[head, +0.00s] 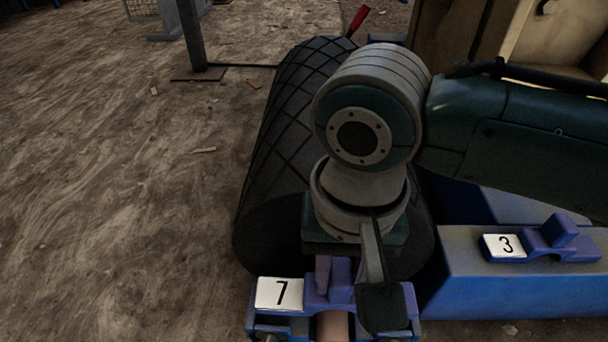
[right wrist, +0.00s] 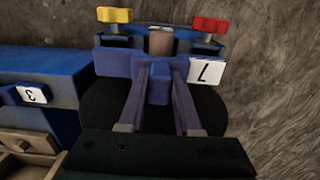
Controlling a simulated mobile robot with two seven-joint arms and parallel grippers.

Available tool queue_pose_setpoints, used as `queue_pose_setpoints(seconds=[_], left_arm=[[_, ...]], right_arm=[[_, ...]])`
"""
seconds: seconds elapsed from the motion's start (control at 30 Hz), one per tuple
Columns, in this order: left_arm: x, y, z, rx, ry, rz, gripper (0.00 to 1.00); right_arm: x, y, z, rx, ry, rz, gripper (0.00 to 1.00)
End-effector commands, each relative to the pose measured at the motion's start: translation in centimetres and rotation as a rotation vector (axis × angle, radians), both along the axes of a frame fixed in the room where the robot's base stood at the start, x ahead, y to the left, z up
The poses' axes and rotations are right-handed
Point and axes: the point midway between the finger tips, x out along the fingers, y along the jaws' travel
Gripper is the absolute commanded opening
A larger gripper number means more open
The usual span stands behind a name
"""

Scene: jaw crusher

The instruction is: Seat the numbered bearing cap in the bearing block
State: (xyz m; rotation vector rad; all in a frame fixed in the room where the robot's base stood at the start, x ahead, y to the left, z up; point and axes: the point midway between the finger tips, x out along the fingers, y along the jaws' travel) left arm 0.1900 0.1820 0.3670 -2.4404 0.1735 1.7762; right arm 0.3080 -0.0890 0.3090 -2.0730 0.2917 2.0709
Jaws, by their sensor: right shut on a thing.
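The blue-purple bearing cap with a white "7" plate (head: 279,293) is at the bottom centre of the head view. My right gripper (head: 343,290) is shut on its raised middle knob. In the right wrist view both fingers (right wrist: 160,80) flank the knob of the cap (right wrist: 112,63). The blue bearing block (head: 264,331) is at the bottom edge of the head view, partly hidden by the cap and gripper. A copper-coloured shaft (right wrist: 160,41) shows at the block. I cannot tell whether the cap touches the block. My left gripper is not in view.
Another cap, marked "3" (head: 548,243), lies on a blue-grey ledge (head: 500,285) at the right. A yellow knob (right wrist: 115,15) and a red knob (right wrist: 210,22) stand at the block. A large dark drum (head: 285,150) is behind my gripper. Open dirt floor lies left.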

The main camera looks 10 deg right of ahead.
Motion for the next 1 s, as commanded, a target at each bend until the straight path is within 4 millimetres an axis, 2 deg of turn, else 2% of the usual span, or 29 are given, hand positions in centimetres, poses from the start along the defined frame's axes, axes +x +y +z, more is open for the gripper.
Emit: queue_pose_setpoints(seconds=[0.3, 0.73, 0.77, 1.0], left_arm=[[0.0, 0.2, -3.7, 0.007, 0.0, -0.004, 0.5], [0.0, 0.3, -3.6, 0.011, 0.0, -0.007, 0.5], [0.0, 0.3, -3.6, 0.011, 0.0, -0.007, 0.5], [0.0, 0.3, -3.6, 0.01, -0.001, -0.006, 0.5]], right_arm=[[0.1, 0.0, -4.2, -0.001, -0.002, -0.001, 0.0], [0.1, 0.0, -4.4, 0.002, -0.002, -0.001, 0.0], [0.0, 0.0, -4.5, 0.0, 0.0, -0.001, 0.33], [0.0, 0.0, -4.5, 0.0, 0.0, -0.001, 0.6]])
